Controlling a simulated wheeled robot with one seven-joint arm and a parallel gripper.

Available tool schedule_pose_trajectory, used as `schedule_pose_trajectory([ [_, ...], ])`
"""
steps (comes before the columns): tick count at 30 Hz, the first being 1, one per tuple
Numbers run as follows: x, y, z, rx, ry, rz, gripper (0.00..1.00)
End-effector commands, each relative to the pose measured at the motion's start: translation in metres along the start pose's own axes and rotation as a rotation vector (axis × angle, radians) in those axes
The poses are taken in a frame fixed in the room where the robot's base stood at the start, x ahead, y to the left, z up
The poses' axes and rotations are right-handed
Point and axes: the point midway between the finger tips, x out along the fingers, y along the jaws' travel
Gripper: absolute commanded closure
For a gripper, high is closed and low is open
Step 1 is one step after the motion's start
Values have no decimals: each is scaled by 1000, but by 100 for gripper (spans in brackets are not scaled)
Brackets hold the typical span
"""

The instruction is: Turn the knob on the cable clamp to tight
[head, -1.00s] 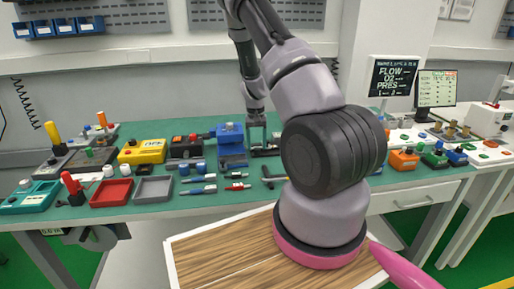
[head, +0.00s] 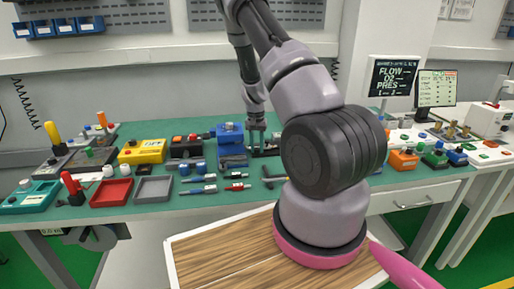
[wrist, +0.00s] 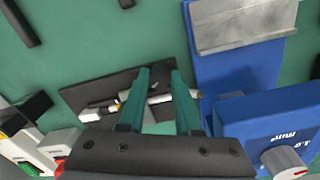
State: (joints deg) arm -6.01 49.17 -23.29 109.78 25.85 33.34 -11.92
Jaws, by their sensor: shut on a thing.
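The cable clamp appears to be the dark plate (wrist: 98,92) with a black-and-white rod-like part across it; it lies on the green bench top right of the blue device, and shows in the head view (head: 268,152). My gripper (wrist: 160,76) points down over this plate, its green fingers on either side of a small pale cylindrical part (wrist: 158,99), probably the knob. The fingers are closed on that part and hide much of it. In the head view my gripper (head: 257,140) is at the plate. Knob markings are not readable.
A blue device (wrist: 235,75) with a grey bracket and a pale dial (wrist: 284,162) stands close to my gripper. Blue and red connectors (head: 200,179) lie in front on the bench. Red and grey trays (head: 153,190) are at the left. Orange, green and blue units stand at the right.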

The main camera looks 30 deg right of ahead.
Motion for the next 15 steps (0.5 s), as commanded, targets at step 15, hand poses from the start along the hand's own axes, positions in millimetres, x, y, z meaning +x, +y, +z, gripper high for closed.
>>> schedule_pose_trajectory([
  [15, 0, 0, 0, 217, -7, 0, 100],
])
